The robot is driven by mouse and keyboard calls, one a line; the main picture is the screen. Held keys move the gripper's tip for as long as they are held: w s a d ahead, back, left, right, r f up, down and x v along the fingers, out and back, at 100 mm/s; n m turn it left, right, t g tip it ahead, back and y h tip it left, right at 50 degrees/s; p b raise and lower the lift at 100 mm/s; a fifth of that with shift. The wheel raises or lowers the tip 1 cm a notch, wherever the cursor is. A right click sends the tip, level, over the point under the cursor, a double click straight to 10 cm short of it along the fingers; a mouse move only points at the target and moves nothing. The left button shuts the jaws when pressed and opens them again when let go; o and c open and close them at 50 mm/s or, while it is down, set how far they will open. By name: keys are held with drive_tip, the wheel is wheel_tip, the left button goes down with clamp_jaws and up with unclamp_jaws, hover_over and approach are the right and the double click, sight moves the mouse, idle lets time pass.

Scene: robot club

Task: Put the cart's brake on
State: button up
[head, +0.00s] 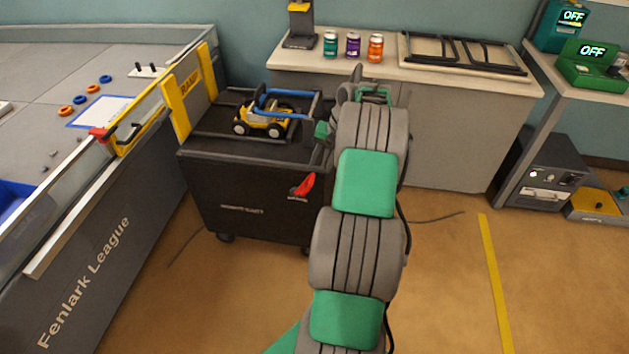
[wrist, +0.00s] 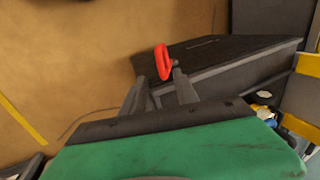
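The cart (head: 245,195) is a dark box on casters beside the field wall. A red brake lever (head: 305,186) sticks out from its front face, near the right end, tilted up to the right. In the head view my arm hides the fingers.
A yellow and blue wheeled toy robot (head: 262,122) sits on the cart. Behind is a bench (head: 450,140) with several cans. Floor at right is open, with a yellow line (head: 493,280).

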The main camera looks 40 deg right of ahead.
sight(312, 178)
drive_tip(key=x, duration=0.6)
drive_tip(key=shift+w+a+f+b, duration=0.15)
drive_tip(key=shift+f+b, duration=0.15)
drive_tip(key=shift+b, duration=0.05)
drive_tip(key=shift+c, duration=0.2)
clamp_jaws()
idle(0.8)
